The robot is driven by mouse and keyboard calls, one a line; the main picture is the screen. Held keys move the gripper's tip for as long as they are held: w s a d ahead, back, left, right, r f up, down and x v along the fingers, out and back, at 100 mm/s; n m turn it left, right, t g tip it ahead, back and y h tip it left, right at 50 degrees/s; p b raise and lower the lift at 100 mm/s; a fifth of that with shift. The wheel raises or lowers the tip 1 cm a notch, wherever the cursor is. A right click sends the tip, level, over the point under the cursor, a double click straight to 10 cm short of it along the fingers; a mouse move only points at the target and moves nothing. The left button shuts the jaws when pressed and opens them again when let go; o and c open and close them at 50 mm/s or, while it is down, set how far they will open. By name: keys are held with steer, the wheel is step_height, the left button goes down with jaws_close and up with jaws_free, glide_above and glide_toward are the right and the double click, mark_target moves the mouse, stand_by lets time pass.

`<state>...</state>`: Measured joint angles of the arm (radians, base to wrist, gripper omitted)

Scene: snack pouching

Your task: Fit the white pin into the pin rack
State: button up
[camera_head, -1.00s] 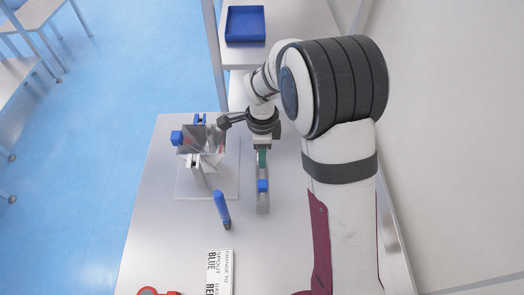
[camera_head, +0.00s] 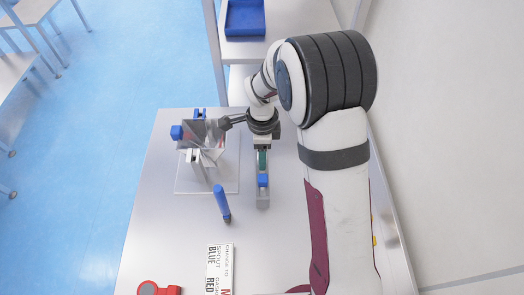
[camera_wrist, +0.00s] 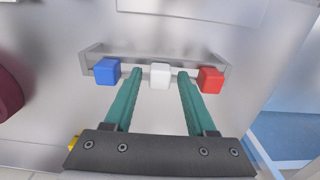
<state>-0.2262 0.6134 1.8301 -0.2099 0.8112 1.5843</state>
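The white pin (camera_wrist: 160,76) shows as a white cube-shaped head in the wrist view. It stands in the middle of the grey pin rack (camera_wrist: 150,54), in line with a blue pin (camera_wrist: 107,72) on the left and a red pin (camera_wrist: 210,79) on the right. My gripper (camera_wrist: 160,82) is open, its two teal fingers on either side of the white pin with a gap at each side. How deep the pin sits is hidden. In the head view my gripper (camera_head: 262,163) is over the rack (camera_head: 262,200), and the blue pin (camera_head: 263,180) shows at its near end.
A fixture with a shiny pouch (camera_head: 203,143) stands left of the rack on a pale plate (camera_head: 190,188). A blue stick-like part (camera_head: 222,203) stands in front. A printed sign (camera_head: 219,270) and a red object (camera_head: 158,288) are nearer. A blue tray (camera_head: 245,18) is at the back.

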steer(key=shift+o, duration=0.3)
steer(key=shift+r, duration=0.1)
step_height(320, 180, up, 16)
steer(key=shift+f, duration=0.2)
steer(key=shift+s, duration=0.1)
steer(key=s+d+n, duration=0.2)
steer(key=s+n, duration=0.2)
steer(key=s, duration=0.4)
steer(key=s+d+n+y, duration=0.1)
steer(key=s+n, duration=0.3)
steer(key=s, duration=0.5)
steer(key=s+d+n, duration=0.2)
steer(key=s+n, duration=0.2)
steer(key=s, duration=0.5)
steer(key=shift+d+f+y, duration=0.3)
steer(key=shift+f+y, duration=0.1)
